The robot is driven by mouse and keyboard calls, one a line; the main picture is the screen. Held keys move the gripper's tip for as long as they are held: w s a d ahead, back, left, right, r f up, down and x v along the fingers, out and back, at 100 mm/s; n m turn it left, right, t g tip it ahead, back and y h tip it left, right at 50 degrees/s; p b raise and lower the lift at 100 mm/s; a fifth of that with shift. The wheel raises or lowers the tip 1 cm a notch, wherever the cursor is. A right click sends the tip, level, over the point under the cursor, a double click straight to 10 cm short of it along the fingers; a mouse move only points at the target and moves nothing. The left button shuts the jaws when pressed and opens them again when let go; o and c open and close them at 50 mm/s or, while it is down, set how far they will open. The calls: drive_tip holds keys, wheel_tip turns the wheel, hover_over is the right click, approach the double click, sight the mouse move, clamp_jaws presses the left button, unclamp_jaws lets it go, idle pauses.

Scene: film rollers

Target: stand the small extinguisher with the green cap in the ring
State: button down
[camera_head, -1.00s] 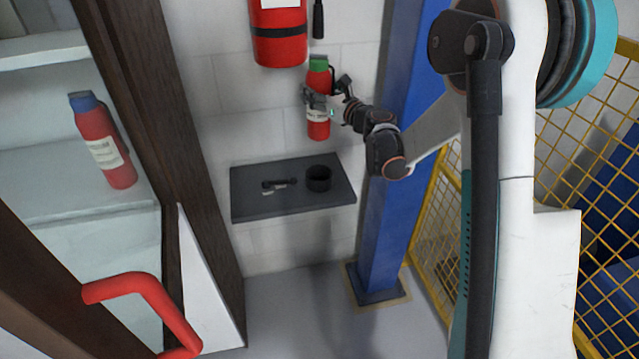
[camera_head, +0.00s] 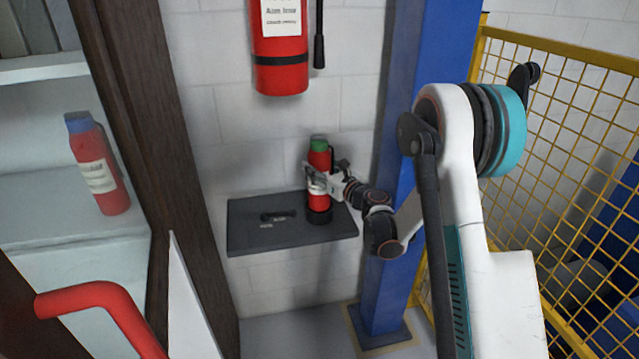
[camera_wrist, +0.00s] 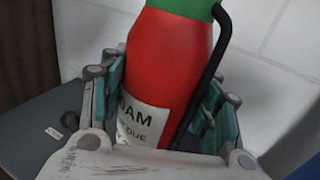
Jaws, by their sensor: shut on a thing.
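The small red extinguisher (camera_head: 319,160) with the green cap (camera_head: 318,144) is upright at the black ring (camera_head: 318,217) on the dark wall shelf (camera_head: 250,235). Its lower end meets the ring's top; I cannot tell how deep inside it is. My gripper (camera_head: 318,184) is shut on its body, coming from the right. In the wrist view the extinguisher (camera_wrist: 170,65) stands between the teal finger pads, its white label facing the camera, and its bottom is hidden by my gripper (camera_wrist: 158,110).
A blue-capped extinguisher (camera_head: 98,170) stands in the cabinet at left, behind an open door with a red handle (camera_head: 100,300). A large extinguisher (camera_head: 280,50) hangs above. A small dark tool (camera_head: 278,216) lies on the shelf. A blue post (camera_head: 400,150) and yellow fence (camera_head: 570,120) stand right.

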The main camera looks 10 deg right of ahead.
drive_tip(key=shift+f+b, duration=0.8)
drive_tip(key=shift+f, duration=1.45)
drive_tip(key=c, duration=0.6)
unclamp_jaws()
drive_tip(key=shift+o, duration=0.2)
